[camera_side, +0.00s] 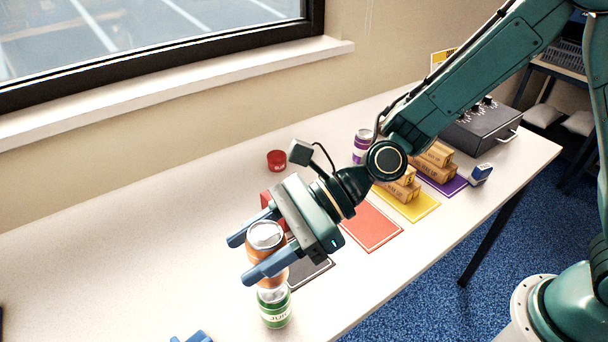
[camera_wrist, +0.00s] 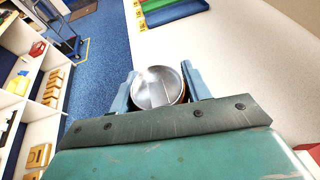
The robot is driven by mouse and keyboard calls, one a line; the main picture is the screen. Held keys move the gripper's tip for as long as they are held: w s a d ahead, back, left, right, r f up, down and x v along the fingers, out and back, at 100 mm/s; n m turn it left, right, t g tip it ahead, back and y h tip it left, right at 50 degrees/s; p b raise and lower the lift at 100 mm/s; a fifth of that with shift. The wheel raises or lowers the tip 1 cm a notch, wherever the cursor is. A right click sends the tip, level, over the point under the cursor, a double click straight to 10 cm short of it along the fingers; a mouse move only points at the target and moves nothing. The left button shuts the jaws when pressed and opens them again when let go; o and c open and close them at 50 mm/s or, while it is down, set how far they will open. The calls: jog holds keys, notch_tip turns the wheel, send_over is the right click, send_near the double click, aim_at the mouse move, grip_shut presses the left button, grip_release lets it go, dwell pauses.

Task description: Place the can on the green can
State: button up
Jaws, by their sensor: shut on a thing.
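An orange-brown can (camera_side: 264,246) with a silver top is between the blue fingers of my gripper (camera_side: 245,259), upright or nearly so. In the wrist view its round silver top (camera_wrist: 157,88) shows between the two fingers. The green can (camera_side: 274,313) stands upright on the table directly below it in the side view. The held can's bottom hides part of the green can's top edge, and I cannot tell whether the two touch. The green can is not visible in the wrist view.
A red can (camera_side: 276,161) and a purple can (camera_side: 362,146) stand farther back. Red (camera_side: 371,226), yellow (camera_side: 421,209) and dark mats lie to the right, with stacked cartons (camera_side: 398,188). A blue item (camera_side: 192,337) is at the bottom edge. The table's left part is clear.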

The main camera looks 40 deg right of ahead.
jog(key=shift+f, duration=1.5)
jog(key=shift+f, duration=0.1)
jog(key=o, duration=0.9)
jog(key=shift+o, duration=0.2)
jog(key=v, duration=1.2)
